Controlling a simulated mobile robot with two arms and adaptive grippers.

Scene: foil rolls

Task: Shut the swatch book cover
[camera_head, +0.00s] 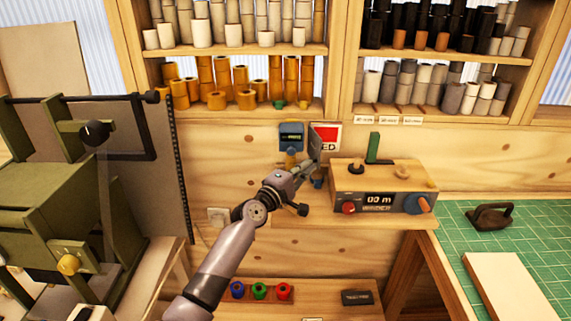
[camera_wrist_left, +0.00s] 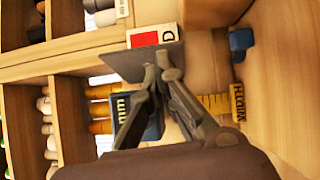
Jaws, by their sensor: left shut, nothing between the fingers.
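A thin dark grey flap (camera_head: 317,139) stands upright in front of the wall, partly covering a red and white card (camera_head: 328,134) with letters ending in "ED". It looks like the swatch book cover, standing open, though I cannot be sure. My left gripper (camera_head: 311,166) is at the flap's lower edge, shut and empty. In the left wrist view the fingertips (camera_wrist_left: 160,64) meet close against the grey flap (camera_wrist_left: 137,63), with the card (camera_wrist_left: 157,37) behind it. I cannot tell whether they touch. My right gripper is not in view.
A blue gauge (camera_head: 291,137) sits just left of the flap. A wooden meter box (camera_head: 385,186) with knobs stands to the right on the ledge. Shelves of rolls (camera_head: 236,82) are above. A green machine (camera_head: 65,200) fills the left. A green mat (camera_head: 540,240) lies right.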

